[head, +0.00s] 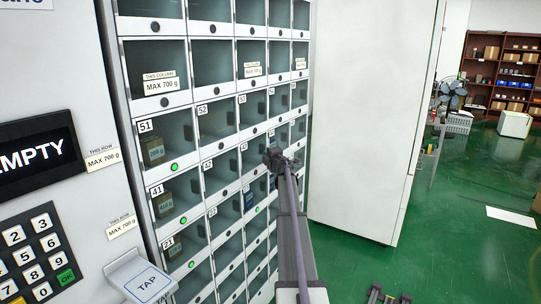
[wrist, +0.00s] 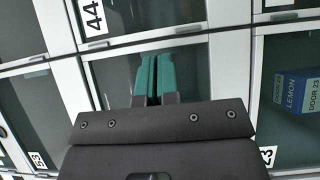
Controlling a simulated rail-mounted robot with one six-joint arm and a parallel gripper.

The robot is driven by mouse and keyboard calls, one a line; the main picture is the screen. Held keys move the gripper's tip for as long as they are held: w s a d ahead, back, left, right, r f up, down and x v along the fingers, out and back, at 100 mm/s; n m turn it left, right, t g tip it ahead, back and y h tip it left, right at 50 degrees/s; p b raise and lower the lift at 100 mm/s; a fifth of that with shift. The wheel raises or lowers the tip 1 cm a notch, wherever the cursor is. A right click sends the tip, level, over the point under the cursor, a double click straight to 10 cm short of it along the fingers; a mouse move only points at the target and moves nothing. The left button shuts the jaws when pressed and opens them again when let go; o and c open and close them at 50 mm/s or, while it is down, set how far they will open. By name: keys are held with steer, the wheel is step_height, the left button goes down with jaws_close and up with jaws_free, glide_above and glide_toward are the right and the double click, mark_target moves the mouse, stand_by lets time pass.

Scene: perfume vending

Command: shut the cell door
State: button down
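The wall of cells (head: 205,90) stands at the left in the head view, with white-framed clear doors in rows. I cannot make out a door clearly swung open. My gripper (head: 275,158) is at the right-hand columns of the wall and hides the cells behind it. In the wrist view my gripper (wrist: 156,75) has its two teal fingers side by side, shut with nothing seen between them. They point at a dark clear-fronted cell (wrist: 112,80) below the label 44 (wrist: 95,17). I cannot tell whether they touch its door.
A blue lemon box (wrist: 296,92) sits in a neighbouring cell. A keypad (head: 35,255) and a TAP pad (head: 145,280) are at the left. A tall white panel (head: 370,110) stands right of the cells. The green floor (head: 470,240) at the right is mostly clear.

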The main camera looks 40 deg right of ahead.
steer(key=shift+w+a+r, duration=0.1)
steer(key=shift+w+a, duration=0.05)
steer(key=shift+w, duration=0.15)
steer(key=s+d, duration=0.3)
steer(key=s, duration=1.1)
steer(key=shift+d, duration=0.3)
steer(key=shift+s, duration=0.1)
